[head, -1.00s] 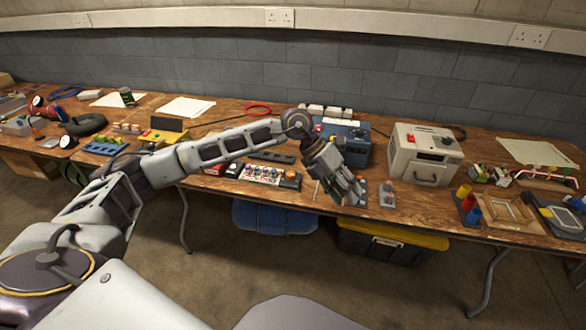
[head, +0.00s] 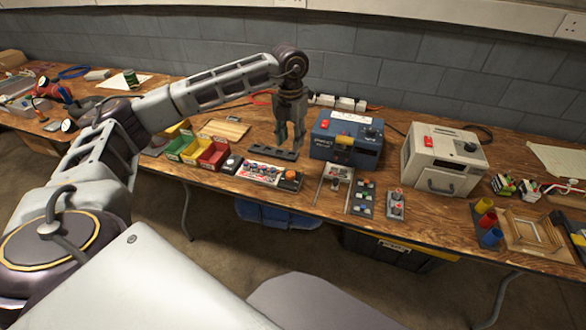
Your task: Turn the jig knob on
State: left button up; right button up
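My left gripper (head: 290,142) points down over the back of the bench, in front of the blue box's left side. Its two fingers look apart, with nothing seen between them. A jig-like fixture with pale rails (head: 335,180) lies in front of the blue box. To its right are a dark panel with several small controls (head: 364,198) and a small grey box with reddish controls (head: 396,204). I cannot tell for sure which control is the jig knob, or how it is set. The gripper touches none of these. My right gripper is not in view.
The blue box (head: 345,142) and a cream box with a handle (head: 440,165) stand behind the controls. A black strip (head: 272,152) lies near the gripper, with a panel of several controls (head: 262,172) before it. Coloured bins (head: 198,150) stand left. Several cups (head: 488,222) are at right.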

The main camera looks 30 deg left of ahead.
aim_at(290, 173)
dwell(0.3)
pick_arm(q)
notch_tip(290, 173, down, 12)
jog(key=shift+b, duration=0.7)
jog(key=shift+f, duration=0.9)
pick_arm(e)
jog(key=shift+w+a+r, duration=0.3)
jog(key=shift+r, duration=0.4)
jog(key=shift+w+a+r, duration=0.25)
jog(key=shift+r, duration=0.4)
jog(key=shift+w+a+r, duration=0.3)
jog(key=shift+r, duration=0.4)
pick_arm(q)
jog(key=c, duration=0.7)
jog(key=shift+c, duration=0.3)
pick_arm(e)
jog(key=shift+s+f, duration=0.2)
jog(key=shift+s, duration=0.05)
